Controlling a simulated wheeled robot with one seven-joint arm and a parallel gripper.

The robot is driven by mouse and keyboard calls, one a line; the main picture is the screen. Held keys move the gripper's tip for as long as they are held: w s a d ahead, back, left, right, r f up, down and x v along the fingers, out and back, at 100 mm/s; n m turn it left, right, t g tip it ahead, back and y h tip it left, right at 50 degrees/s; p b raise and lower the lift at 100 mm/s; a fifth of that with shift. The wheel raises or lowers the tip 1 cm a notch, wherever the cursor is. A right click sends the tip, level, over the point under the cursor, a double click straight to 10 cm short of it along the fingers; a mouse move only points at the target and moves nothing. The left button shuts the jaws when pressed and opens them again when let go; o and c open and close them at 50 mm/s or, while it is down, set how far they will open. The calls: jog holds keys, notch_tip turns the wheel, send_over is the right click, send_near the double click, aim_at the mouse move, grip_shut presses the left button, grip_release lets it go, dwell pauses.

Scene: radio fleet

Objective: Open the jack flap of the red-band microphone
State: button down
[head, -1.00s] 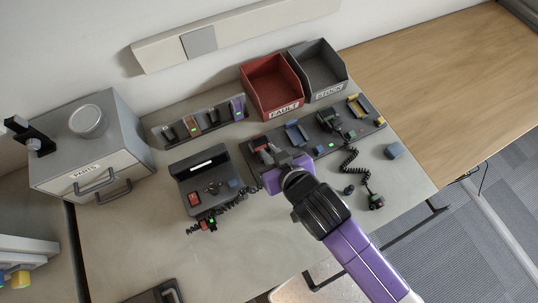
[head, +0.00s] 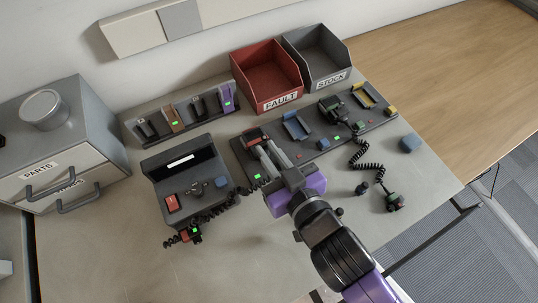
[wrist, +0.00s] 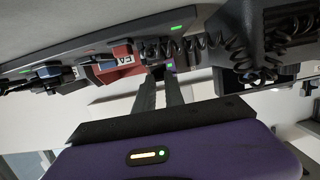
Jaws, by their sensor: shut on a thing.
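A small dark unit with a red top (head: 254,136) sits at the left end of the long dark rack (head: 290,155). A dark hand microphone (head: 190,235) with a reddish part and a green light lies in front of the console, on a coiled cord. I cannot tell for sure which is the red-band microphone, and no jack flap can be made out. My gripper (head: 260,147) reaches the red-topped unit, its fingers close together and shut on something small. In the wrist view the fingertips (wrist: 159,75) meet a dark part, whose details are too small to tell.
The coiled cord (head: 225,208) runs close left of my gripper. A dark console (head: 185,175) stands to the left. A red FAULT bin (head: 265,78) and a grey STOCK bin (head: 318,60) stand behind. A green-marked microphone (head: 394,202) lies right.

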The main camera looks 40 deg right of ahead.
jog(key=shift+s+f+t+b, duration=0.1)
jog(key=shift+f+t+b, duration=0.2)
jog(key=shift+b, duration=0.45)
dwell(0.4)
dwell(0.7)
jog(key=c, duration=1.4)
grip_release()
jog(key=shift+r, duration=0.15)
jog(key=shift+s, duration=0.1)
jog(key=shift+v, duration=3.8)
